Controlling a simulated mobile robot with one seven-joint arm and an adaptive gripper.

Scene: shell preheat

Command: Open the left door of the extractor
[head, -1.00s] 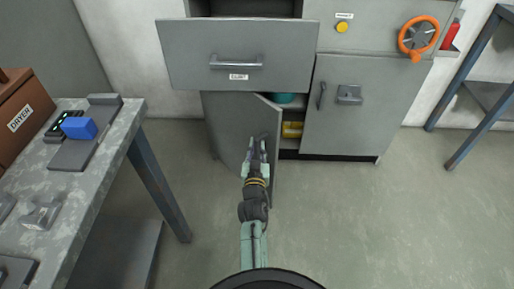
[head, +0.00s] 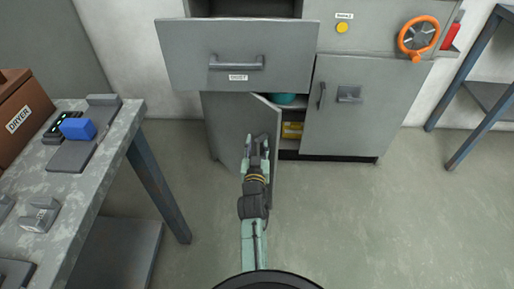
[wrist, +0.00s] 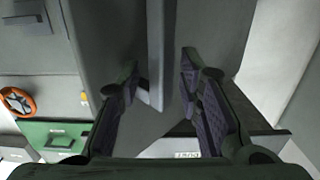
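The extractor is a grey cabinet with two lower doors. Its left door (head: 231,128) stands partly open, swung out toward me, with its free edge facing me. In the wrist view the door's edge (wrist: 160,45) runs down between my fingers. My gripper (head: 257,142) is at this door near its free edge. In the wrist view my gripper (wrist: 160,75) has its fingers apart, one on each side of the panel, with gaps visible. The right door (head: 345,112) is shut. The left door's handle is not clearly visible.
Above the left door, a drawer front (head: 238,55) sticks out. A teal object (head: 283,98) and a yellow object (head: 292,130) show inside the opening. A workbench (head: 120,128) stands at the left. The floor at right (head: 400,215) is clear.

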